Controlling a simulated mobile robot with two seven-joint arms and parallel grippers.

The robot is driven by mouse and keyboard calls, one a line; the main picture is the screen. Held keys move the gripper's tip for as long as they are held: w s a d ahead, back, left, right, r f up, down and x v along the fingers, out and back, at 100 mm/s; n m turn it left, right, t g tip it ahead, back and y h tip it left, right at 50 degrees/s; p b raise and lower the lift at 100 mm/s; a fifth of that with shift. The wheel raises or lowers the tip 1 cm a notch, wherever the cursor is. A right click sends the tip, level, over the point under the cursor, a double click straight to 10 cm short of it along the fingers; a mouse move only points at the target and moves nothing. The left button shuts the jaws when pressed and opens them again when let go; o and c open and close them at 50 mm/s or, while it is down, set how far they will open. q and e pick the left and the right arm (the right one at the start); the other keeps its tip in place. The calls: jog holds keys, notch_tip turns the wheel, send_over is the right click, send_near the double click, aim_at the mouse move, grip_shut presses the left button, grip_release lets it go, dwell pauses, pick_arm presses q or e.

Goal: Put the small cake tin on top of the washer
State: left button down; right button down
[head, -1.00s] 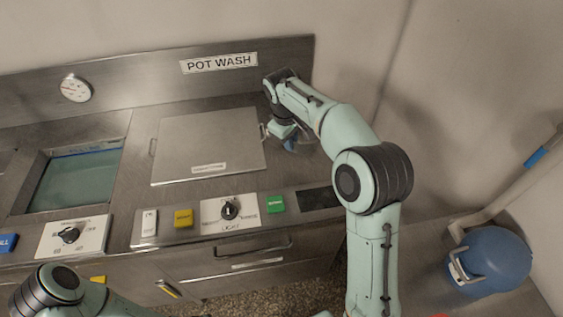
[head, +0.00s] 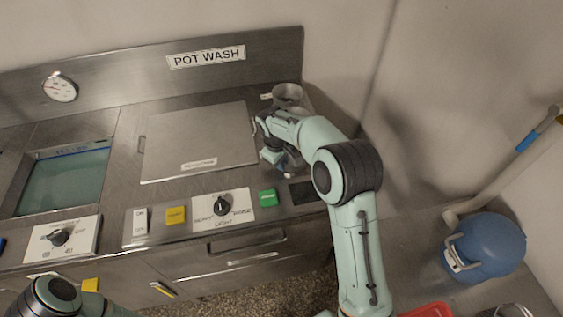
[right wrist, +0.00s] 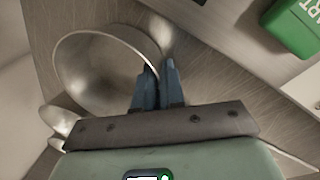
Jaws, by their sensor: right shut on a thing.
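The small cake tin (right wrist: 95,72) is a round, shiny metal bowl shape in the right wrist view. My right gripper (right wrist: 153,78) is shut on its right rim. In the head view, my right gripper (head: 283,164) is low over the right end of the steel washer unit, and my arm mostly hides the tin there. Whether the tin touches the surface, I cannot tell. The washer has a flat square lid (head: 198,138), just left of the gripper, with bare steel top. My left arm shows at the bottom left; its gripper is out of view.
A metal cup-like vessel (head: 287,94) stands at the washer's back right corner. A green button (head: 268,197), a dial (head: 221,206) and a yellow button (head: 176,215) line the front. An open water basin (head: 62,180) lies left. A blue container (head: 487,246) stands at right.

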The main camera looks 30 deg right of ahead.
jog(key=c, duration=1.2)
grip_release()
